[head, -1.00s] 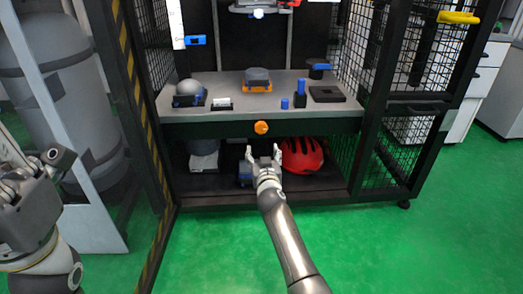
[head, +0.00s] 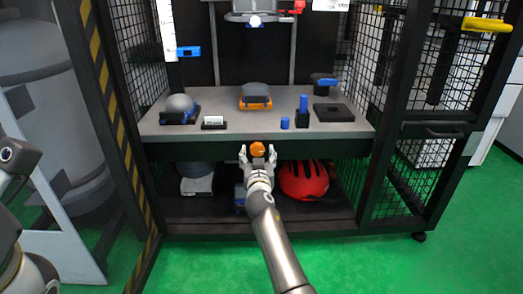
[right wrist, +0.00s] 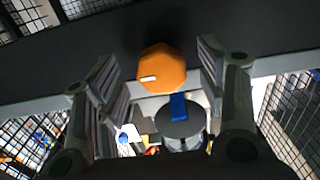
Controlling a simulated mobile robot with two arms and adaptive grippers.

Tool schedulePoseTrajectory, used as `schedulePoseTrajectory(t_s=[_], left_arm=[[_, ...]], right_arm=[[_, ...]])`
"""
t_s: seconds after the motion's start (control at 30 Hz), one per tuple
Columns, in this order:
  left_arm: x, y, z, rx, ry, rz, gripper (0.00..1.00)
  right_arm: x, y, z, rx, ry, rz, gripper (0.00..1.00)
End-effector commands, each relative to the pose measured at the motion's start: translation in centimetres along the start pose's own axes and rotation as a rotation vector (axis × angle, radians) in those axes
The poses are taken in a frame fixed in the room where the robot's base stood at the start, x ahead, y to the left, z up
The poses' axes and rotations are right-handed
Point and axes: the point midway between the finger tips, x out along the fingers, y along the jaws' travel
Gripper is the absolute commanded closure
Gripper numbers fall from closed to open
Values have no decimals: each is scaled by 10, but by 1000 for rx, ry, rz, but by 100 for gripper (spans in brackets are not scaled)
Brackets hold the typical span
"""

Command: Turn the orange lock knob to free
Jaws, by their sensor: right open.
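The orange lock knob (head: 257,149) sits on the dark front edge of the grey bench. In the right wrist view the knob (right wrist: 162,69) is an orange faceted disc with a short white mark on its left part. My right gripper (head: 257,154) is open, with one finger to each side of the knob in the head view. In the right wrist view its fingers (right wrist: 160,85) stand left and right of the knob, with a gap on both sides. I cannot tell how deep the knob is between them. Only part of my left arm shows at the left edge; its gripper is out of view.
The grey bench top (head: 230,128) above holds an orange-based block (head: 255,96), a grey dome (head: 179,104) and blue pieces. A red helmet (head: 304,180) lies on the lower shelf, right of my right arm. Mesh cage walls (head: 400,60) flank the bench.

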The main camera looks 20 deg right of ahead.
Motion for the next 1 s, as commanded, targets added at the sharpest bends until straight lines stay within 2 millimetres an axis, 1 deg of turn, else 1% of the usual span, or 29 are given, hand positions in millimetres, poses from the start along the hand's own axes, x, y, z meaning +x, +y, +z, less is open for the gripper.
schedulePoseTrajectory(t_s=[0.37, 0.73, 1.0], left_arm=[[2, 0, -4, 0, 14, 1, 100], [2, 0, -4, 1, 14, 1, 100], [2, 0, -3, 2, 11, 3, 100]], right_arm=[[0, -3, 0, 0, 0, 1, 36], [0, -3, 0, 0, -1, 1, 81], [0, -2, 0, -29, 0, 1, 81]])
